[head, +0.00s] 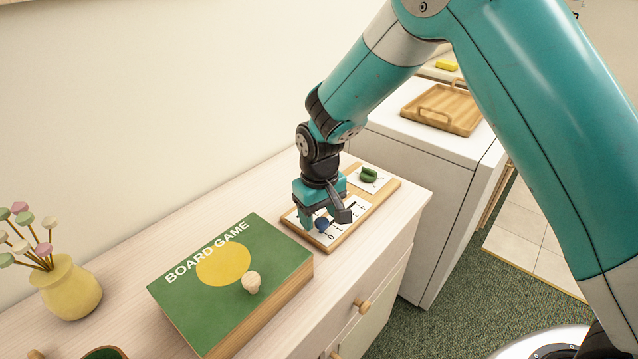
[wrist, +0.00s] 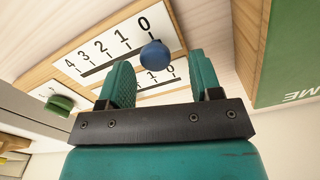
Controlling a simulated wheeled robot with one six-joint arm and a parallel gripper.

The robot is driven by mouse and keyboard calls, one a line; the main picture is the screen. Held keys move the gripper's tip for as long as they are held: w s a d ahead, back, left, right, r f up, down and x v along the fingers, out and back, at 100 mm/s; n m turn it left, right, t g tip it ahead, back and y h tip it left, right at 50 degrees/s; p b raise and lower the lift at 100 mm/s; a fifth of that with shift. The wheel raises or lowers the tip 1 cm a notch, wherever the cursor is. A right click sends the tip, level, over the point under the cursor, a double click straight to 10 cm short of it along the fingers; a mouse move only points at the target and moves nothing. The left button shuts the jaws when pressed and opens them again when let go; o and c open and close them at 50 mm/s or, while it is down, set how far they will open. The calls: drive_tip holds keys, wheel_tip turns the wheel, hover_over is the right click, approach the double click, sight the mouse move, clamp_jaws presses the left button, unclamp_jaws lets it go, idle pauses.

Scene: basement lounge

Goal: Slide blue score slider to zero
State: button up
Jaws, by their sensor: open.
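The blue score slider knob (head: 321,225) sits on a wooden scoreboard (head: 388,195) with white number strips, on top of the pale wood cabinet. In the wrist view the blue knob (wrist: 154,54) is at the 0 end of its slot, close below the 0 mark. My gripper (head: 325,215) is over the board, partly hiding the strip in the head view. In the wrist view my gripper (wrist: 160,72) is open, its teal fingers apart, with the knob near the gap between the tips. No finger visibly touches it.
A green knob (head: 368,174) sits on the board's other strip. A green board game box (head: 230,265) with a small pale knob-like piece (head: 251,281) lies beside the board. A yellow vase (head: 68,288) stands at left; a wooden tray (head: 440,108) is on the white unit behind.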

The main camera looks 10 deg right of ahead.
sight(319, 222)
wheel_tip(319, 222, up, 16)
drive_tip(key=shift+r+b, duration=0.2)
drive_tip(key=shift+b, duration=0.2)
drive_tip(key=s+d+r+n+y, duration=0.1)
drive_tip(key=s+r+y, duration=0.1)
drive_tip(key=s, duration=1.1)
drive_tip(key=s+d+r+n+y, duration=0.1)
drive_tip(key=s+d+r+y, duration=0.1)
drive_tip(key=s, duration=1)
drive_tip(key=shift+s+d+n, duration=0.25)
drive_tip(key=shift+s+n, duration=0.15)
